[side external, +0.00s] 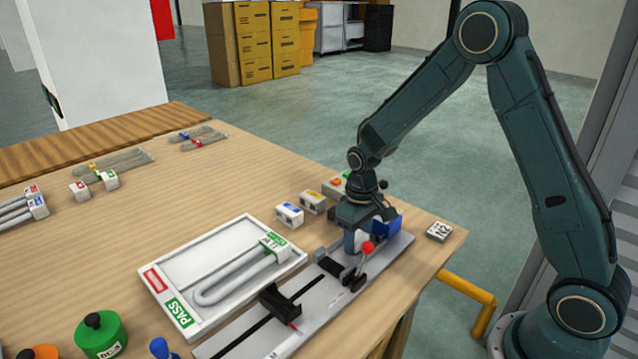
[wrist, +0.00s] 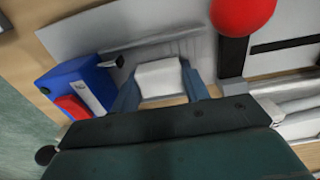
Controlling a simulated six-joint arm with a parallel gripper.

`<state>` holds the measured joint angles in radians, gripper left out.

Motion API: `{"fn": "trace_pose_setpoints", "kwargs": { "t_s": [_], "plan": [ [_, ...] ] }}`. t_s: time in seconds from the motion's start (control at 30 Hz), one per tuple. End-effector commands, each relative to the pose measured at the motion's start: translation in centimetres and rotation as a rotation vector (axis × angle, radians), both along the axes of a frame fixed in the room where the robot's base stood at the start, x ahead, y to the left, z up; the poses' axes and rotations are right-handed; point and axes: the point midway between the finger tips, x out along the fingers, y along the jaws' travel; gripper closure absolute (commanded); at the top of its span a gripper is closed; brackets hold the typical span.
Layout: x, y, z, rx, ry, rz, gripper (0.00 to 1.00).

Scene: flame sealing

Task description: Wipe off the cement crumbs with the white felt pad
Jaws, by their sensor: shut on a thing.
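My gripper (side external: 356,240) is low over the back end of a long grey metal plate (side external: 325,300). In the wrist view its two blue-grey fingers (wrist: 165,88) are shut on a white block, the felt pad (wrist: 160,76). The pad's underside is hidden, and I cannot tell whether it touches the plate. I cannot make out cement crumbs in either view.
A red ball knob (side external: 367,247) stands close beside my gripper; it is large in the wrist view (wrist: 243,12). A blue box (side external: 386,228) is just behind. Black clamps (side external: 282,302) sit on the plate. A white tray (side external: 160,258) holds a U-shaped tube (side external: 235,283).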

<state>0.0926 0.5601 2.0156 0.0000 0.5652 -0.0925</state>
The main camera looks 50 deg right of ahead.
Motion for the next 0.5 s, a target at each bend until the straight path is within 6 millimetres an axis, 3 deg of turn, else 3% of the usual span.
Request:
{"fn": "trace_pose_setpoints", "kwargs": {
  "t_s": [0.07, 0.5],
  "plan": [
    [-0.01, 0.0, -0.03, 0.0, 0.0, 0.0, 0.5],
    [0.0, 0.0, 0.09, 0.0, 0.0, 0.0, 0.5]
  ]
}}
